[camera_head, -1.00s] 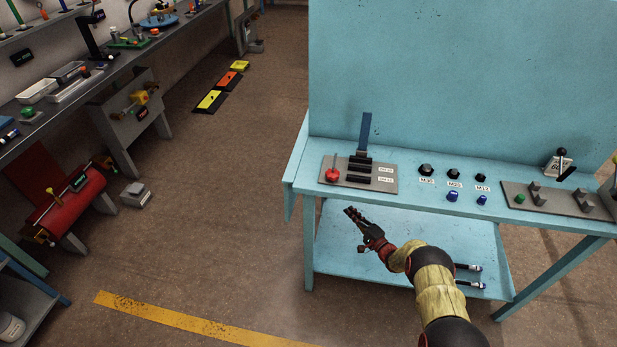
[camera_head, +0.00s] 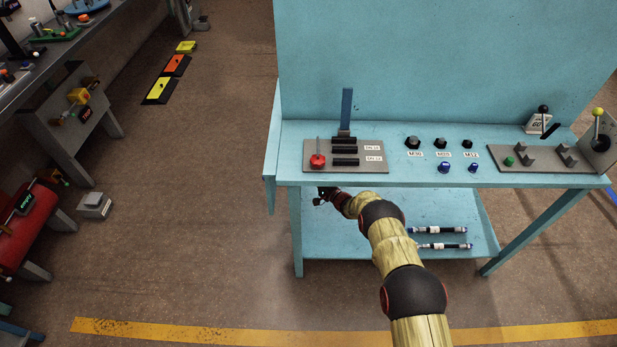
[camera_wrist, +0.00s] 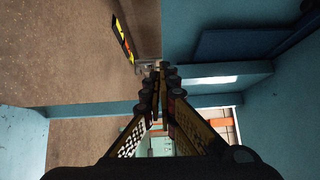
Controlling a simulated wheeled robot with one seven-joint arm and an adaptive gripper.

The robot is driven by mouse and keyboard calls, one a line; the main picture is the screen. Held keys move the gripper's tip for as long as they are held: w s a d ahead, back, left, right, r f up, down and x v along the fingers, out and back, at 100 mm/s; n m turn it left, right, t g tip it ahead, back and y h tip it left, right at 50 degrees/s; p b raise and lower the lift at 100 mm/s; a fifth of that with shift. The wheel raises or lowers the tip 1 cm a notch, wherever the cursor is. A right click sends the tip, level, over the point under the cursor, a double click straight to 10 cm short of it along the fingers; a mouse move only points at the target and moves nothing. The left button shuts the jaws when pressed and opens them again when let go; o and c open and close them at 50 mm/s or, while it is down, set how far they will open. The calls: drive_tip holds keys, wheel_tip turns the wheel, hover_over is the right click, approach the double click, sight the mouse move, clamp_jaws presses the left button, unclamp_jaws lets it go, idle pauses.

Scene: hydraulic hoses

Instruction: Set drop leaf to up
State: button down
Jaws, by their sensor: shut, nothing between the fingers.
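The light blue workbench (camera_head: 385,183) fills the middle and right of the head view. Its drop leaf (camera_head: 270,155) is the narrow blue panel at the left end, hanging down beside the tabletop. My gripper (camera_head: 322,195) is at the bench's front edge, just below tabletop height and right of the left front leg, partly hidden by the top. In the wrist view my gripper (camera_wrist: 160,75) has its fingertips together with nothing between them, among blue bench surfaces. I cannot tell which of those surfaces is the leaf. No contact with the leaf shows.
A hose panel with a red knob (camera_head: 318,160) stands at the tabletop's left. Two hoses (camera_head: 440,230) lie on the lower shelf (camera_head: 350,240).

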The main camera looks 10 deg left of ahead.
drive_tip(key=w+a+b, duration=0.1)
drive_tip(key=a+b, duration=0.1)
drive_tip(key=a, duration=0.5)
drive_tip(key=shift+r, duration=0.15)
